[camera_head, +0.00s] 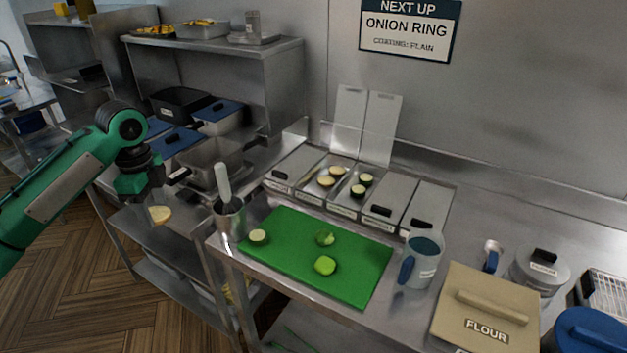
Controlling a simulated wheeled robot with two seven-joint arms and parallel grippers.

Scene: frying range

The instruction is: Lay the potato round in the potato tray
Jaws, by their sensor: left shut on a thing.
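My left gripper (152,200) is shut on a pale yellow potato round (160,215). It holds the round in the air left of the counter, beyond the metal cup. The potato tray appears to be the open steel tray (312,192) at the back of the counter, holding pale rounds (326,181); its label is too small to read. Its lid stands raised behind it. The gripper and round are well apart from this tray, to its left. My right gripper is not in view.
A neighbouring open tray holds dark-rimmed rounds (358,190). A green board (290,265) carries several green pieces. A metal cup with a utensil (229,218) stands at the counter's left corner. A blue-handled jug (420,262) and flour box (487,310) stand right. A sign (410,28) reads "onion ring".

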